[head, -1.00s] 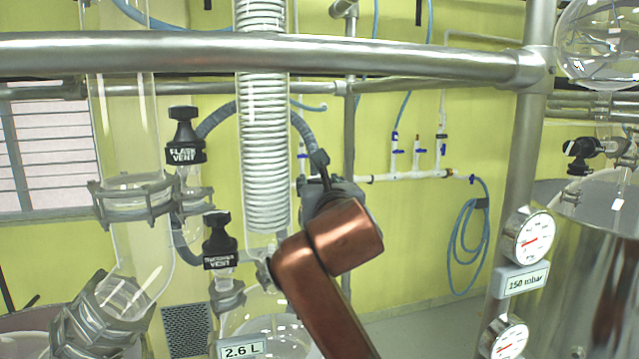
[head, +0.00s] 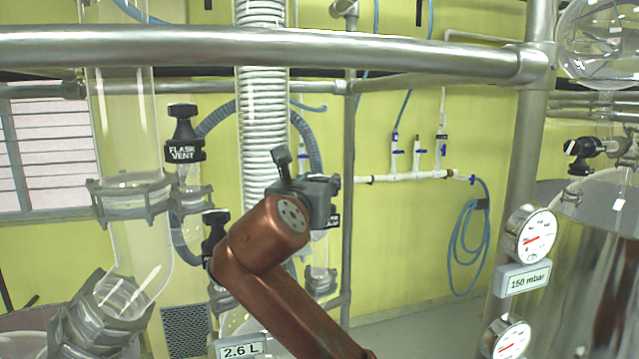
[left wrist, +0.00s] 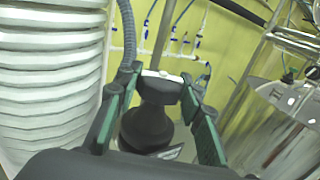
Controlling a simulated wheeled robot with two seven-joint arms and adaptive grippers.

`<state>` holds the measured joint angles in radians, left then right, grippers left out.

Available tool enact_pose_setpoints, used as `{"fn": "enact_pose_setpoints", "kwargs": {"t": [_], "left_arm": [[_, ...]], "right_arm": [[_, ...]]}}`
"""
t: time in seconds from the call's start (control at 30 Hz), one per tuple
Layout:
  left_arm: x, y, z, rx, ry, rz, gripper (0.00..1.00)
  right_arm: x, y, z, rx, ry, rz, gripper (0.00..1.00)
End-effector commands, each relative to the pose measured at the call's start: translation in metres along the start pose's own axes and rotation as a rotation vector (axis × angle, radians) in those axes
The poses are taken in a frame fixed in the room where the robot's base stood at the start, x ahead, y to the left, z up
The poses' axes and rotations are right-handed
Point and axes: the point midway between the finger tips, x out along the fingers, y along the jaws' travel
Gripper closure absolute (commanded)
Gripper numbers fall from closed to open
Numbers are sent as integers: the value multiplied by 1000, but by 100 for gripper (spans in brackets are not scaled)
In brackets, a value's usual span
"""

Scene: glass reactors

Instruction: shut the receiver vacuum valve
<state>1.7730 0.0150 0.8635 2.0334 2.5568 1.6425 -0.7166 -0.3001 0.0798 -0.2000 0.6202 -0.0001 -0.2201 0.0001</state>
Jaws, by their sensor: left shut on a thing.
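My left gripper (head: 306,192) is in front of the glass column in the head view, at the end of my copper-coloured arm. In the left wrist view its green-padded fingers (left wrist: 158,92) are shut on a black valve knob (left wrist: 148,124). In the head view this knob is hidden behind the gripper. Only the edge of its dark label (head: 333,221) and the glass valve body (head: 320,268) below show. The label cannot be read, and how far the valve is turned cannot be told. My right gripper is not in view.
The flask vent knob (head: 183,138) stands at left. Another black vent knob (head: 212,232) is partly behind my wrist. The coiled glass column (head: 262,120) stands close beside my gripper. A thick metal rail (head: 250,55) crosses above. Gauges (head: 530,234) are at right.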

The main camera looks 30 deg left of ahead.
Motion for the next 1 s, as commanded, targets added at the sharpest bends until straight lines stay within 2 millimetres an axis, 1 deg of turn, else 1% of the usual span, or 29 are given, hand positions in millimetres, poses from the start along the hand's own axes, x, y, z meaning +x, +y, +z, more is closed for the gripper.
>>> {"fn": "enact_pose_setpoints", "kwargs": {"t": [0.03,0.07,0.23,0.47,0.57,0.67,0.8,0.9,1.0], "left_arm": [[0,0,0,1,0,0,87],[0,0,0,1,0,1,65],[0,0,0,1,1,2,53],[0,0,0,1,1,4,52],[1,-1,-1,3,2,32,52],[1,-2,-2,7,2,129,52],[1,-2,0,5,4,276,52],[0,-1,1,3,3,339,52],[0,0,0,2,1,363,52]], "right_arm": [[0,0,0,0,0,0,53],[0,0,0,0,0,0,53],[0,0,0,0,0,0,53],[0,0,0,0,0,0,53],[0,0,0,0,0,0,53],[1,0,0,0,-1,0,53],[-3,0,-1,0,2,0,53],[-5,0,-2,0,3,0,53],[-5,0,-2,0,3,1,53]]}}
